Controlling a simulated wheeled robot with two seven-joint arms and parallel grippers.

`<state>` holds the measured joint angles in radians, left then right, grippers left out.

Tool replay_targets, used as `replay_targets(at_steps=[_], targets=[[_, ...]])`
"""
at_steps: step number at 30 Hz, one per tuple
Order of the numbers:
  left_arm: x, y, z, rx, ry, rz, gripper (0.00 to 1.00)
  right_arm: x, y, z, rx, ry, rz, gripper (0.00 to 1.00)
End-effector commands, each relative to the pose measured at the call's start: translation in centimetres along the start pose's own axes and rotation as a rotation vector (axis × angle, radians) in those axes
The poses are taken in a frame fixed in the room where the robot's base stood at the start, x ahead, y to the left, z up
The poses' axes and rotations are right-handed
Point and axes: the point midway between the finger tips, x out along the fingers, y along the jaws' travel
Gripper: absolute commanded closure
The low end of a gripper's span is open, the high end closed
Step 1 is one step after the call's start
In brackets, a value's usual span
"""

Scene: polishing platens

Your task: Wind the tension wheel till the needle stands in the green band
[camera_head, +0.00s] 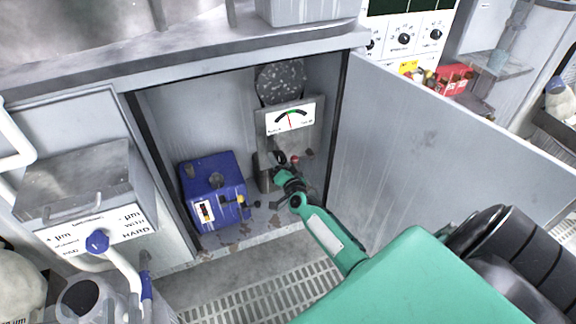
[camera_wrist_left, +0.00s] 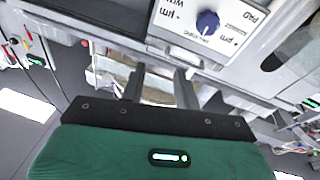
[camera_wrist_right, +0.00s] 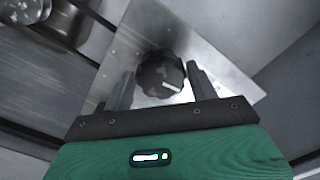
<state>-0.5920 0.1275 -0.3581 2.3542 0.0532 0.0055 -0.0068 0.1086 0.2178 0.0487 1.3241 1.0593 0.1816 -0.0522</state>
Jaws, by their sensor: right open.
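The tension wheel, a dark lobed knob (camera_wrist_right: 161,74) with a pale mark, sits on a metal plate in the right wrist view. My right gripper (camera_wrist_right: 160,88) is open, with one finger on each side of the wheel; contact is not clear. In the head view my right gripper (camera_head: 281,166) reaches into the open cabinet below the gauge (camera_head: 291,117) and mostly hides the wheel. The gauge's red needle stands nearly upright, close to the small green band; whether it is inside is too small to tell. My left gripper (camera_wrist_left: 160,88) is open and empty.
A blue box (camera_head: 213,187) stands on the cabinet floor left of my right gripper. The open cabinet door (camera_head: 430,140) is to the right. A control panel with a blue knob (camera_head: 97,241) is at the left, also in the left wrist view (camera_wrist_left: 207,22).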

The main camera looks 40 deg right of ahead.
Motion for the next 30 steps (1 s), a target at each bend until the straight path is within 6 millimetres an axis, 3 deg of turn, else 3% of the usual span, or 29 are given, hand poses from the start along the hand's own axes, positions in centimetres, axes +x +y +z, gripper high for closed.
replay_targets(at_steps=[13, 21, 30], targets=[[-4.8, 2.3, 8.1, -0.067, -0.461, 0.017, 0.68, -8.1, -0.1, -0.1, 0.0, -0.002, 0.002, 0.42], [-5.2, 1.4, 8.5, -0.05, -0.555, 0.003, 0.68, -12.0, 0.0, 0.0, 0.001, -0.001, 0.001, 0.42], [-5.3, 1.1, 8.7, -0.044, -0.578, -0.002, 0.68, -13.1, 0.0, 0.0, 0.001, 0.001, 0.0, 0.42]])
